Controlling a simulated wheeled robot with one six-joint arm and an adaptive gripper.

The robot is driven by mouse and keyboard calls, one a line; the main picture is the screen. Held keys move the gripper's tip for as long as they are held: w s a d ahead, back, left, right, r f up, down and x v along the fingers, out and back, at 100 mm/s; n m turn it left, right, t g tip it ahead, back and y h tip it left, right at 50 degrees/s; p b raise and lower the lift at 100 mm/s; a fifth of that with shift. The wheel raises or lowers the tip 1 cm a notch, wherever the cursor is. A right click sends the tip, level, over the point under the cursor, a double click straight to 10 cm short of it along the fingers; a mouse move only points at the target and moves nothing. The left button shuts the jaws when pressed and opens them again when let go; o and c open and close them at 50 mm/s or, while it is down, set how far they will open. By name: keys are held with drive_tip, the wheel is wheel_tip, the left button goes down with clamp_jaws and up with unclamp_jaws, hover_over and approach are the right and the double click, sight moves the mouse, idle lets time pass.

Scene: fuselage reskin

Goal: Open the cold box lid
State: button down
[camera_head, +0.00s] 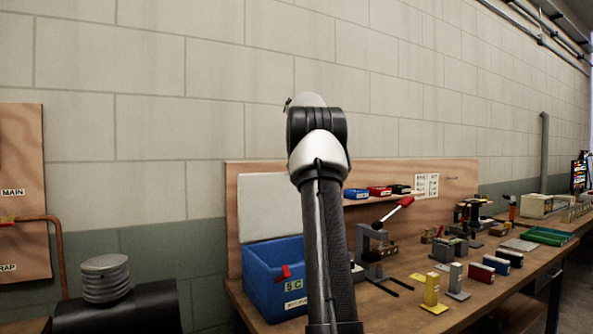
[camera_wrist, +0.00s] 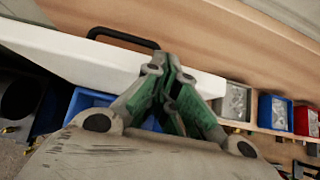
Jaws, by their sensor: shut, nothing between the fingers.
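The cold box (camera_head: 272,262) is a blue box with a "5 C" label and a red latch, on the left end of the bench. Its white lid (camera_head: 268,205) stands raised behind the box, against the wooden back panel. In the wrist view the lid (camera_wrist: 75,58) is a pale slab with a black handle (camera_wrist: 122,38), and part of the blue box (camera_wrist: 88,98) shows below it. My gripper (camera_wrist: 170,62) is shut and empty, its green-lined fingertips in front of the lid; I cannot tell whether they touch it. My arm hides the gripper in the head view.
A clamp-like tool with a red handle (camera_head: 397,212) stands right of the box. Small coloured bins (camera_head: 380,191) sit on a shelf behind it. Yellow and grey brackets (camera_head: 431,290) and several small blocks stand on the bench (camera_head: 412,320). A dark cylinder (camera_head: 120,308) is at the left.

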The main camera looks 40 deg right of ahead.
drive_tip(key=shift+w+d+g, duration=0.25)
drive_tip(key=shift+w+g, duration=0.25)
drive_tip(key=shift+w, duration=0.6)
drive_tip(key=v, duration=1.2)
drive_tip(key=shift+d, duration=0.15)
